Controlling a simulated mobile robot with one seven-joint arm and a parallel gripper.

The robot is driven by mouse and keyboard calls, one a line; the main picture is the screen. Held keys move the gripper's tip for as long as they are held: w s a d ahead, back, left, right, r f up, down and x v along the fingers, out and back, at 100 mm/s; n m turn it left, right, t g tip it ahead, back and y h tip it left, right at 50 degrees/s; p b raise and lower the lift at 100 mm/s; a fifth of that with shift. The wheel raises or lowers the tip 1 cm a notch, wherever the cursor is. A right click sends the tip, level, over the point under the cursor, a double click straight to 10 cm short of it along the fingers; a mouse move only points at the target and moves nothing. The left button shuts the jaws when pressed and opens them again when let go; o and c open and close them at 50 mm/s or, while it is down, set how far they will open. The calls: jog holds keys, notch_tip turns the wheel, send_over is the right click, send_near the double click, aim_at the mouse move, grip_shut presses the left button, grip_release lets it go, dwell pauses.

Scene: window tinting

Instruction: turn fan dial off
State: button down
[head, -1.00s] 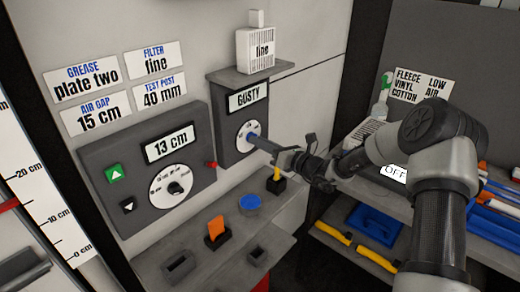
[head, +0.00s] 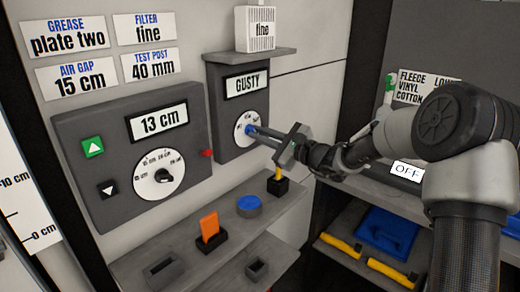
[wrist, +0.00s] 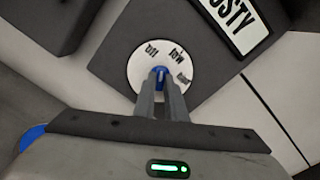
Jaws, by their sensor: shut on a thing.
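The fan dial is a white disc (head: 240,133) with a small blue knob (head: 249,129), on a dark grey box (head: 225,106) labelled GUSTY. My gripper (head: 254,131) reaches in from the right, with its fingers shut on the blue knob. In the wrist view the dial (wrist: 141,72) shows marks "off", "low" and a third partly hidden one. The blue knob (wrist: 160,72) sits between my fingertips, which hide most of it. I cannot tell which mark the knob points to.
A dark panel (head: 110,135) with a 13 cm display and another dial stands left of the fan box. Below, a grey shelf (head: 200,262) holds an orange piece (head: 209,225), a blue disc (head: 250,205) and a yellow-topped post (head: 277,182).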

jog(key=n+b, duration=0.5)
jog(key=b, duration=0.3)
jog(key=shift+f, duration=0.2)
jog(key=shift+r+n+b, duration=0.15)
jog(key=shift+n+b, duration=0.15)
jog(key=shift+b, duration=0.1)
jog(key=c, duration=1.8)
grip_release()
jog(key=p+v, duration=0.2)
jog(key=v, duration=1.5)
jog(key=shift+d, duration=0.2)
